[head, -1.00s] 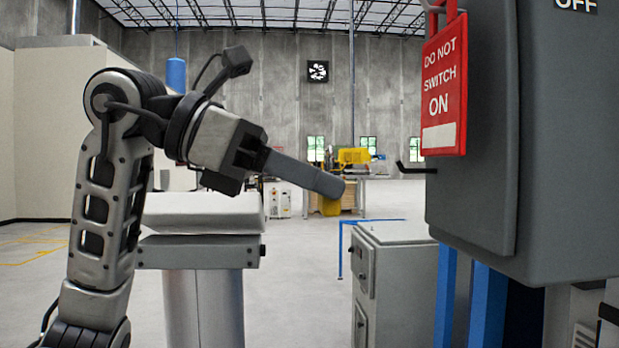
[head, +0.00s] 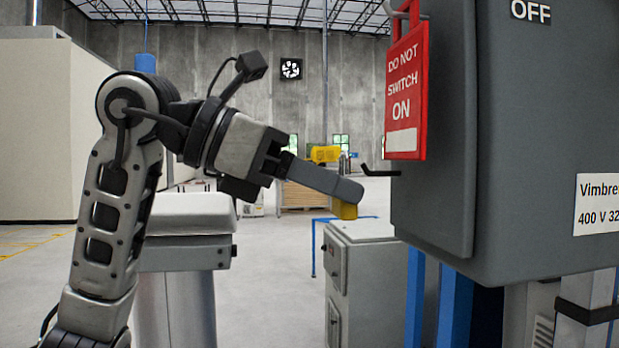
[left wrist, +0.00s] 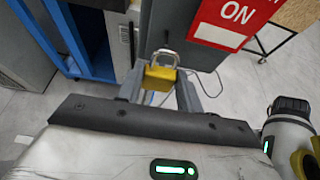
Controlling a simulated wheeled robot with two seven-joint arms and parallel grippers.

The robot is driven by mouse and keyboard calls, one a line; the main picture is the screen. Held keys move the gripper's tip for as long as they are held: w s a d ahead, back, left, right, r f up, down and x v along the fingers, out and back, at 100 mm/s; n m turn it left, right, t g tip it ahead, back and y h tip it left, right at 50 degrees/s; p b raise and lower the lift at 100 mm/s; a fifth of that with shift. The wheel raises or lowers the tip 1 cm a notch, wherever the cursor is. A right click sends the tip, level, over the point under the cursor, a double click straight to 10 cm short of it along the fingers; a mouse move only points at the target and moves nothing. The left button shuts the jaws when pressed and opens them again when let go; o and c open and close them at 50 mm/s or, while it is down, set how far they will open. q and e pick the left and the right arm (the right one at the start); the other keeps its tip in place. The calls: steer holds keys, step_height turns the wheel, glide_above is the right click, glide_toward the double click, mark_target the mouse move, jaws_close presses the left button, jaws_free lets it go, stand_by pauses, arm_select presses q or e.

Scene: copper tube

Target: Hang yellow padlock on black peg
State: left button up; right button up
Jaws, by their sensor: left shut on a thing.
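The yellow padlock (head: 344,211) hangs below the fingertips of my left gripper (head: 350,190), which is shut on it. In the left wrist view the padlock (left wrist: 160,78) is between the two fingers, its silver shackle loop standing up toward the top of the picture. The black peg (head: 380,173) sticks out leftward from the side of the grey cabinet, with a small upturned tip. In the head view the fingertips are just below and left of that tip; the depth gap is unclear. My right gripper is not in view.
The big grey cabinet (head: 530,225) fills the right side. A red "DO NOT SWITCH ON" sign (head: 405,95) hangs just above the peg. A lower grey cabinet (head: 365,270) stands below, beside blue posts (head: 454,305). The space left of the peg is open.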

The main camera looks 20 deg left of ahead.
arm_select(q)
steer(key=shift+w+d+f, duration=0.1)
steer(key=shift+w+d, duration=0.25)
steer(key=shift+d, duration=0.2)
steer(key=shift+w+d, duration=0.35)
steer(key=shift+d, duration=0.2)
steer(key=shift+x, duration=0.9)
steer(key=shift+f, duration=0.15)
steer(key=shift+a, duration=0.1)
steer(key=o, duration=1.1)
